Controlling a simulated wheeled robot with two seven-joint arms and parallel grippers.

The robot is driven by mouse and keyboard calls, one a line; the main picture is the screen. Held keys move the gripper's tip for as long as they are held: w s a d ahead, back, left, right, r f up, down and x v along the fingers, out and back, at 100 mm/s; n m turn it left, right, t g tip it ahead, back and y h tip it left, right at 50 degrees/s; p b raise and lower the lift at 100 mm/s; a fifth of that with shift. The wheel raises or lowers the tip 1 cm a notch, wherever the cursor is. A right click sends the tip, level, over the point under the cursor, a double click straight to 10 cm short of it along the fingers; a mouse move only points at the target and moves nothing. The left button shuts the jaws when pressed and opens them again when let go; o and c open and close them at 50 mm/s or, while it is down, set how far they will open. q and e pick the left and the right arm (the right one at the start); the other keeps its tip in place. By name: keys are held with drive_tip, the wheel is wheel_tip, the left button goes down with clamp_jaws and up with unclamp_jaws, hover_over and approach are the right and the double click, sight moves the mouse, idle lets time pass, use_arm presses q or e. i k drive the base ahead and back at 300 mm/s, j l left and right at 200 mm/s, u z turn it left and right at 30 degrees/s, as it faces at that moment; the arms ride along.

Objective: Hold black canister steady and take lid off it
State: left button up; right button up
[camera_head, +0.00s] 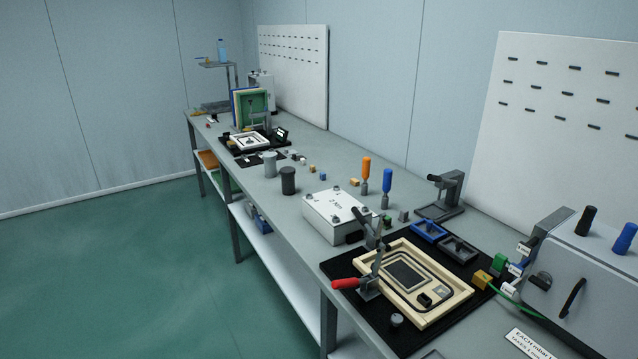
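A black canister (288,182) stands upright near the front edge of the long grey workbench. Its flat round top (288,171) looks closed, but the seam of a lid is too small to make out. A similar grey canister (270,165) stands just behind it, to the left. Neither of my grippers is in the picture, and nothing touches the black canister.
A white box (335,215) sits right of the canisters. Orange (366,170) and blue (387,181) handled tools stand behind it. A wooden frame fixture (452,308) with a red-handled clamp (345,284) lies nearer. Small blocks (313,169) lie behind the canisters. Green floor in front is clear.

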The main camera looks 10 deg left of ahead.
sight(288, 183)
drive_tip(key=i+j+z, duration=0.35)
drive_tip(key=j+z, duration=0.2)
drive_tip(key=i+j+z, duration=0.1)
drive_tip(key=j+z, duration=0.15)
